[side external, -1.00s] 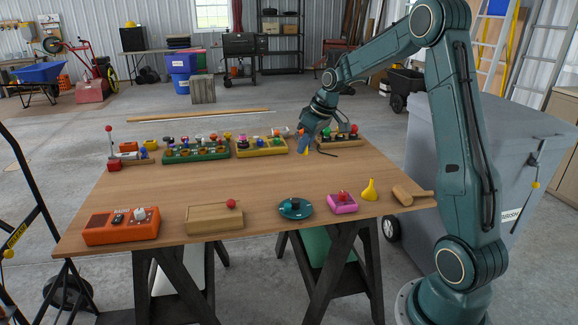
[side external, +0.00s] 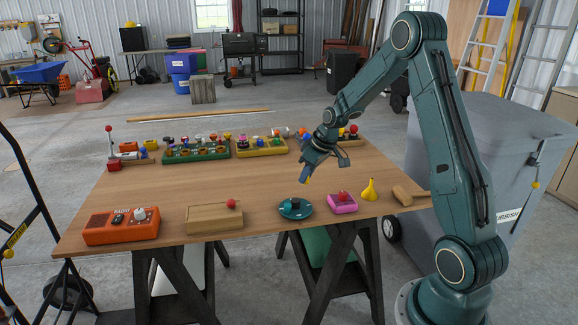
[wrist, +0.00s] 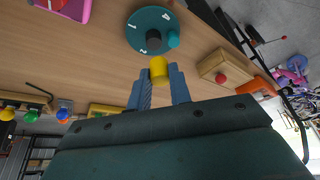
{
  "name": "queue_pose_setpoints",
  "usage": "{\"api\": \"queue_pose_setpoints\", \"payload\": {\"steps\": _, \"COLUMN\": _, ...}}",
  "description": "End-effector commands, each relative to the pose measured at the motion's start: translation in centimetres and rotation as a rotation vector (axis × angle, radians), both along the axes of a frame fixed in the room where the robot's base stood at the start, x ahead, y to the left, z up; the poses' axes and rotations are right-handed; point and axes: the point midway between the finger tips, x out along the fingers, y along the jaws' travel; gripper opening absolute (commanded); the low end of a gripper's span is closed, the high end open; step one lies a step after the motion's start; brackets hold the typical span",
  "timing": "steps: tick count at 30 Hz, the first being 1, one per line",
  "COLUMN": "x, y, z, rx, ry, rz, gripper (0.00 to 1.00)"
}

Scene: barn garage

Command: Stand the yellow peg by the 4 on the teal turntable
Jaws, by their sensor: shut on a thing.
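My gripper (side external: 308,174) is shut on the yellow peg (wrist: 159,72) and holds it above the table, behind the turntable in the side view. The peg also shows small and yellow below the fingers in the side view (side external: 307,181). The teal turntable (side external: 286,214) lies flat near the table's front edge.
Peg trays (side external: 262,148) line the back. The table's middle is clear.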

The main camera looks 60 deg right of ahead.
Motion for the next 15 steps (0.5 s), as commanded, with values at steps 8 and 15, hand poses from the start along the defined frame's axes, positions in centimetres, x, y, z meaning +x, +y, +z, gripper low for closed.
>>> {"api": "queue_pose_setpoints", "payload": {"steps": 8, "x": 0.0, "y": 0.0, "z": -5.0, "rx": 0.001, "ry": 0.003, "rz": -0.001, "gripper": 0.00}}
{"api": "queue_pose_setpoints", "payload": {"steps": 15, "x": 0.0, "y": 0.0, "z": -6.4, "rx": -0.001, "ry": 0.000, "rz": 0.000, "gripper": 0.00}}
